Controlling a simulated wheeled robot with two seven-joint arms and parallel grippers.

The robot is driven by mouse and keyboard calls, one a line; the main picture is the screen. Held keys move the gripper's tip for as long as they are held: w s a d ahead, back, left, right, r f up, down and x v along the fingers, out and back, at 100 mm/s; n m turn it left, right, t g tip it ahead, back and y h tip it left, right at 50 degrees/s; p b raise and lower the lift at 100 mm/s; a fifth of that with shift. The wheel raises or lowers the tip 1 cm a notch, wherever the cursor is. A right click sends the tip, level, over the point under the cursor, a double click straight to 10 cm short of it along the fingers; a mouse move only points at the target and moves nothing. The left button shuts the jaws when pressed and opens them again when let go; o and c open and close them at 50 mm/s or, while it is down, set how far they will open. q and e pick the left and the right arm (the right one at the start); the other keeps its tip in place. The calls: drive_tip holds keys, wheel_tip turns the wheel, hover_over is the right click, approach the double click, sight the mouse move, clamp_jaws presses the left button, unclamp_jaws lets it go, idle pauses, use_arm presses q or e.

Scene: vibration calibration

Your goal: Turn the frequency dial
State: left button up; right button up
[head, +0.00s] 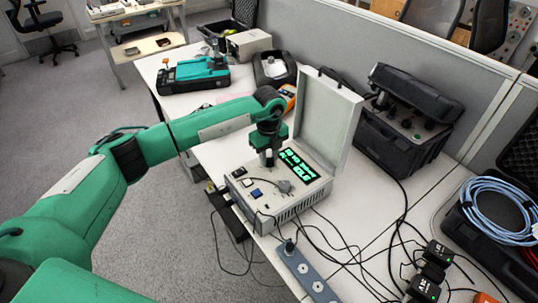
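The calibrator is a white case (298,207) with its lid (333,118) standing open, on the desk in the head view. Its top panel carries a lit green display (299,165), small switches and sockets, and a grey plug (284,186) with a cable. My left gripper (267,160) points down at the panel, just left of the display. Its fingertips are small and dark here, so I cannot tell whether they are open or shut or touch anything. I cannot make out the frequency dial; the gripper covers that part of the panel. My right gripper is not in view.
Cables trail over the desk's front edge around a grey power strip (305,273). A black equipment case (401,138) stands right of the lid, before the grey partition (350,45). A green device (194,75) lies farther back. A coiled blue cable (500,210) sits at right.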

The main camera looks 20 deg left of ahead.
use_arm(q)
drive_tip(key=shift+c, duration=0.7)
drive_tip(key=shift+m, duration=0.3)
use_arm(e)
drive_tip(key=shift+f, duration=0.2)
use_arm(q)
drive_tip(key=shift+m+b, duration=0.3)
drive_tip(key=shift+b, duration=0.15)
drive_tip(key=shift+f+m+b, duration=0.1)
drive_tip(key=shift+m+b, duration=0.6)
drive_tip(key=shift+m, duration=0.4)
drive_tip(key=m+b, duration=0.4)
drive_tip(key=m, duration=0.3)
drive_tip(key=shift+r+m, duration=0.2)
drive_tip(key=shift+m, duration=0.6)
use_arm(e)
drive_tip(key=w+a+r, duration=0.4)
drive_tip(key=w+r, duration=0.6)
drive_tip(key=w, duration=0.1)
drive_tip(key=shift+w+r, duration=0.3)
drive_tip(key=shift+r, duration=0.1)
